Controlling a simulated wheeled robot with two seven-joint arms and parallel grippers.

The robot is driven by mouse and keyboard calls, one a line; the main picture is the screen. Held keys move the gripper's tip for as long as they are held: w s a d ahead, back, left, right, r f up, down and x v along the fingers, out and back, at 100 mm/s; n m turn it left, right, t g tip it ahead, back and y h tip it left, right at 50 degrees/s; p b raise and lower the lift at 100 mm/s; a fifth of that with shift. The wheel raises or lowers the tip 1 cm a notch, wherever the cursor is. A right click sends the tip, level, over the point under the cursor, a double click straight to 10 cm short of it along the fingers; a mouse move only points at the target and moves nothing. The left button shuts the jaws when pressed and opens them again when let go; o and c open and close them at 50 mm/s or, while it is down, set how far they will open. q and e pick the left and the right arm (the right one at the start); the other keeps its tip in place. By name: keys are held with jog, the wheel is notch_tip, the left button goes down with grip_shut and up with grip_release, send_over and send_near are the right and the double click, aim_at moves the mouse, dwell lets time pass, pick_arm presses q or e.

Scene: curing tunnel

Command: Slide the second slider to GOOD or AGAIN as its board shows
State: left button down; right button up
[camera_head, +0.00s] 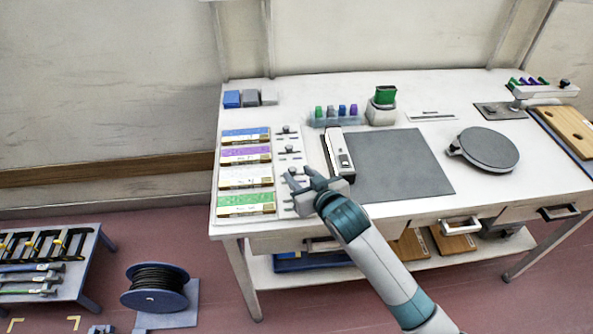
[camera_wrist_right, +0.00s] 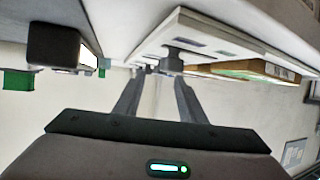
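A white panel (camera_head: 218,213) at the table's left end holds boards stacked from back to front: blue (camera_head: 245,134), purple (camera_head: 245,152), white (camera_head: 245,173) and green (camera_head: 246,202). Their lettering is too small to read. Slider knobs stand right of the boards; the back knob (camera_head: 287,128) and the second knob from the back (camera_head: 289,148) show clearly. My right gripper (camera_head: 299,174) is over the slider strip by the front rows, nearer the front than the second knob, its fingers apart. In the wrist view, a dark knob (camera_wrist_right: 182,46) shows beyond its fingertips. My left gripper is out of view.
A white device (camera_head: 339,152) stands right of the panel at the edge of a grey mat (camera_head: 400,165). A round grey plate (camera_head: 487,149) lies further right. Blue and grey blocks (camera_head: 250,98) sit behind the panel. A cable reel (camera_head: 155,288) is on the floor.

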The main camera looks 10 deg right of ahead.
aim_at(307, 180)
jog(key=shift+x, duration=1.25)
grip_shut()
jog(key=shift+d+r+p, duration=0.1)
jog(key=shift+d+p, duration=0.75)
jog(key=shift+d, duration=0.45)
grip_release()
jog(key=shift+d, duration=0.15)
jog(key=shift+s, duration=0.15)
